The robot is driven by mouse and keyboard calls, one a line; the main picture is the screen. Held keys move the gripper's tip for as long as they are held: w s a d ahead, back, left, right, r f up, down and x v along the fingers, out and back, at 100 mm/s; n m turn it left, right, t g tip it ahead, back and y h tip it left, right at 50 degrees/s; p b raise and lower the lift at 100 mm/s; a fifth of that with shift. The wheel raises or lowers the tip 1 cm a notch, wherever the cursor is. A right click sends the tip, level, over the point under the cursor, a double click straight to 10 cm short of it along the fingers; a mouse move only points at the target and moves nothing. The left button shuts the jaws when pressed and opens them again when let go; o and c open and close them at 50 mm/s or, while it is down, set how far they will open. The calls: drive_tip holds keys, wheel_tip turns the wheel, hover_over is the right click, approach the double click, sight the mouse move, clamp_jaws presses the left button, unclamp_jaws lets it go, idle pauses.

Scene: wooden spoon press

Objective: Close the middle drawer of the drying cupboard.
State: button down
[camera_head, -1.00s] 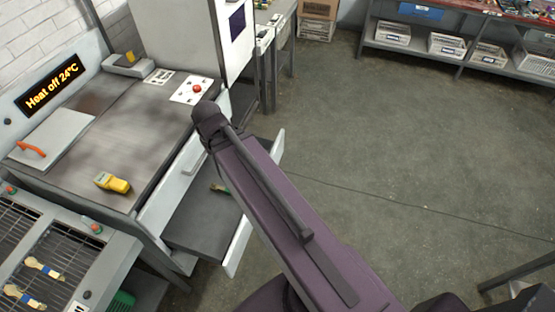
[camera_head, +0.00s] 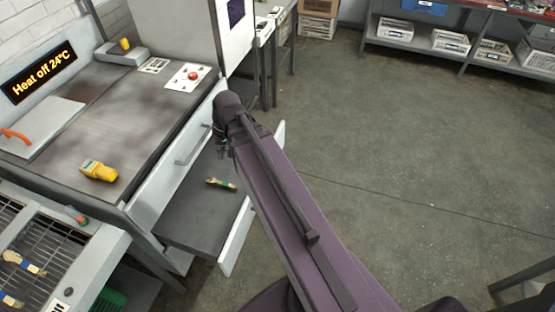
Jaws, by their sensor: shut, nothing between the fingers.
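The drying cupboard (camera_head: 100,120) stands at the left with a grey metal top and white front. One drawer (camera_head: 205,215) is pulled out, its dark flat inside showing and its white front panel (camera_head: 238,238) standing out over the floor. A small piece with green and pale bands (camera_head: 221,184) lies in it. Above it is a closed white front with a bar handle (camera_head: 192,146). Lower fronts are hidden, so I cannot tell the open drawer's level for certain. My gripper (camera_head: 222,150) is small and partly hidden by my arm, shut and empty, above the open drawer beside the handle.
On the cupboard top are a yellow handheld device (camera_head: 98,171), a red button plate (camera_head: 190,77) and a plate with an orange handle (camera_head: 38,125). A wire rack conveyor (camera_head: 45,240) stands at lower left. The floor to the right is clear up to a shelf (camera_head: 455,50).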

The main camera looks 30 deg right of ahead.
drive_tip(key=w+d+f+m+t+y+b, duration=0.25)
drive_tip(key=d+f+b, duration=0.55)
drive_tip(key=f+b, duration=0.4)
drive_tip(key=w+d+f+m+t+y+b, duration=0.3)
drive_tip(key=d+f+b, duration=0.55)
drive_tip(key=b, duration=0.65)
drive_tip(key=s+d+f+m+t+y+b, duration=0.1)
drive_tip(key=d+f+t+b, duration=0.3)
drive_tip(key=d+b, duration=0.7)
drive_tip(key=s+d+f+m+t+y+b, duration=0.1)
drive_tip(key=d+f+t+b, duration=0.3)
drive_tip(key=d+f+b, duration=0.5)
drive_tip(key=d+m+b, duration=0.1)
drive_tip(key=d+b, duration=0.1)
drive_tip(key=b, duration=0.1)
drive_tip(key=shift+s+d+y, duration=0.15)
drive_tip(key=shift+d+y, duration=0.05)
drive_tip(key=shift+y, duration=0.15)
drive_tip(key=x, duration=1.4)
drive_tip(key=shift+r, duration=0.15)
drive_tip(key=shift+d, duration=0.1)
